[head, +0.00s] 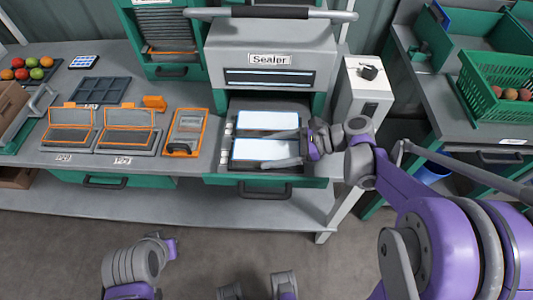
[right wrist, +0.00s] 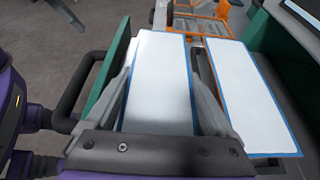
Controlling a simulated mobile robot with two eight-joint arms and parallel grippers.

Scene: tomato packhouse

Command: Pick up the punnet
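Two flat, white-topped punnets with blue edges lie side by side in the open drawer (head: 268,181) of the sealer. My right gripper (head: 283,149) is over the front punnet (head: 252,150), one finger along each long side. The right wrist view shows the front punnet (right wrist: 162,75) between the spread fingers; I cannot tell if they touch it. The rear punnet (head: 266,121) lies beyond the inner finger; it also shows in the right wrist view (right wrist: 243,90). My left gripper (head: 171,248) is low at the bottom left, over the floor, its fingers not visible.
The sealer (head: 270,45) rises behind the drawer, with a white box (head: 362,105) at its right. Orange-framed trays (head: 127,129) and an orange-rimmed tray (head: 186,132) lie left on the bench. A green crate (head: 498,87) with tomatoes stands at the right. The floor in front is clear.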

